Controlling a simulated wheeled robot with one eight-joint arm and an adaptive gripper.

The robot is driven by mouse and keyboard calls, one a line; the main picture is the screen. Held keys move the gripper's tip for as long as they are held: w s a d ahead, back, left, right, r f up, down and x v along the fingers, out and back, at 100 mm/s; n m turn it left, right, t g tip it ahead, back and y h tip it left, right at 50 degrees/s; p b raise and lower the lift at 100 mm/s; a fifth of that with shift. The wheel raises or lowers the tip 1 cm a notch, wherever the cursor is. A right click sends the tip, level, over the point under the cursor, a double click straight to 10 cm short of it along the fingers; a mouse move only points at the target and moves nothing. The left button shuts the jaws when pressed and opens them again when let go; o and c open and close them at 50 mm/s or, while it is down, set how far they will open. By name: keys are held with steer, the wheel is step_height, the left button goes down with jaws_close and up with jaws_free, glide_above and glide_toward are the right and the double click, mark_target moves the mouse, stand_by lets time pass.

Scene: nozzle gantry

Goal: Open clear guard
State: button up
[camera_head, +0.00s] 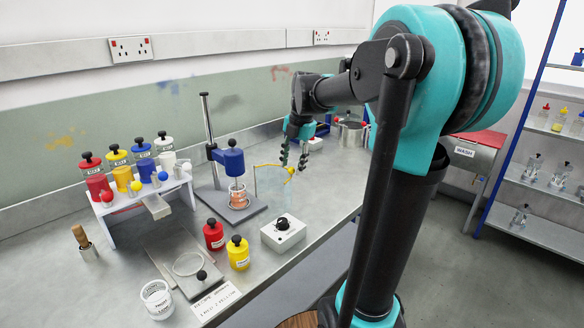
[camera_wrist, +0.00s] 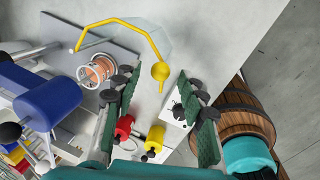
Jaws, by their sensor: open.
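The clear guard (camera_head: 272,188) is a see-through panel with a yellow edge bar and a yellow ball knob (camera_head: 291,171). It stands at the right front of the blue nozzle gantry (camera_head: 230,160), on a grey base. In the wrist view the yellow bar (camera_wrist: 108,20) bends round from the gantry side to the knob (camera_wrist: 160,71). My gripper (camera_head: 293,165) is open above the bench, with its two dark ribbed fingers pointing down. In the wrist view the knob appears between the fingertips (camera_wrist: 158,76), with gaps on both sides. Contact is not visible.
A white box with a black dial (camera_head: 284,232) and red (camera_head: 213,234) and yellow (camera_head: 238,252) jars stand near the bench front. A white rack (camera_head: 112,222) with coloured jars is at left. A copper-coloured cup (camera_wrist: 97,72) sits in a holder under the nozzle.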

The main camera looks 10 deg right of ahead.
step_height(320, 180, up, 10)
steer(key=s+d, duration=0.1)
steer(key=shift+s+d+r, duration=0.15)
steer(key=shift+s+d, duration=0.05)
steer(key=shift+s, duration=0.05)
steer(key=shift+s, duration=0.1)
